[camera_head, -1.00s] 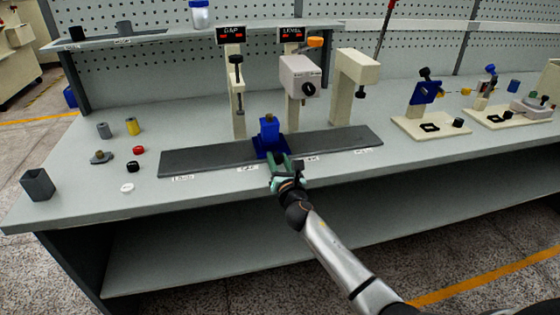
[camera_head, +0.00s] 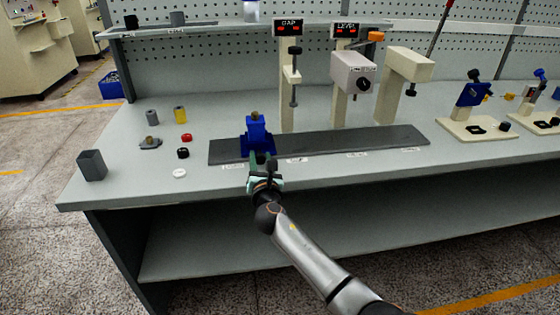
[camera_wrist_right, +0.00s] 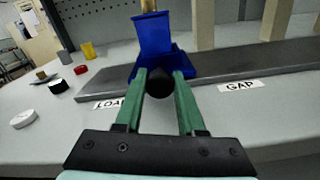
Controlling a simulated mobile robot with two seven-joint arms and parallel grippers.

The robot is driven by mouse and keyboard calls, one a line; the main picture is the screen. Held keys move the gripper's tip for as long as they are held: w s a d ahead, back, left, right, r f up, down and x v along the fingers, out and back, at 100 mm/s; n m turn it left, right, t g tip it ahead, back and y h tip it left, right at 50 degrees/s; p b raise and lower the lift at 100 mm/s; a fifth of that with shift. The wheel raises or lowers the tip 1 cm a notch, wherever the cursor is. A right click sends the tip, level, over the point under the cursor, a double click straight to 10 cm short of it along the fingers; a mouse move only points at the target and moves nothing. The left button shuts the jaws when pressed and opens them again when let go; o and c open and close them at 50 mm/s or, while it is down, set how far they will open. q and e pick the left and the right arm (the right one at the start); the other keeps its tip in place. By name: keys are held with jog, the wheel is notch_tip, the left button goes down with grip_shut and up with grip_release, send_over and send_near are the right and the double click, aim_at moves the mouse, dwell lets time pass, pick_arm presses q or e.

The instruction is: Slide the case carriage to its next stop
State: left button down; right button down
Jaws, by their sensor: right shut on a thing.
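The blue case carriage (camera_head: 257,136) sits near the left end of the dark rail (camera_head: 345,142), with a brass-coloured piece (camera_head: 255,115) on top. In the right wrist view the carriage (camera_wrist_right: 155,38) stands behind the LOAD label (camera_wrist_right: 109,104), left of the GAP label (camera_wrist_right: 240,86). My right gripper (camera_head: 262,165) is at the carriage's front. Its green fingers are shut on the carriage's round black knob (camera_wrist_right: 160,82). My left gripper is not in view.
A gap post (camera_head: 288,85) and a level post with a grey box (camera_head: 353,75) stand behind the rail. A beige press frame (camera_head: 408,65) is to their right. Small caps and cups and a grey box (camera_head: 92,165) lie left. The rail right of the carriage is clear.

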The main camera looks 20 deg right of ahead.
aim_at(233, 171)
jog(key=a, duration=0.3)
jog(key=w+a+b, duration=0.1)
jog(key=a, duration=0.2)
jog(key=shift+w+a+f, duration=0.1)
jog(key=shift+w+f, duration=0.1)
jog(key=shift+w+a+b, duration=0.15)
jog(key=shift+a+b, duration=0.25)
jog(key=shift+a, duration=0.2)
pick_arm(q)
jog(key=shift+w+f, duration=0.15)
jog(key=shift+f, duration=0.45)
pick_arm(e)
jog(key=shift+a+r, duration=0.15)
jog(key=shift+a, duration=0.05)
jog(key=c, duration=0.5)
grip_release()
jog(key=shift+a, duration=0.1)
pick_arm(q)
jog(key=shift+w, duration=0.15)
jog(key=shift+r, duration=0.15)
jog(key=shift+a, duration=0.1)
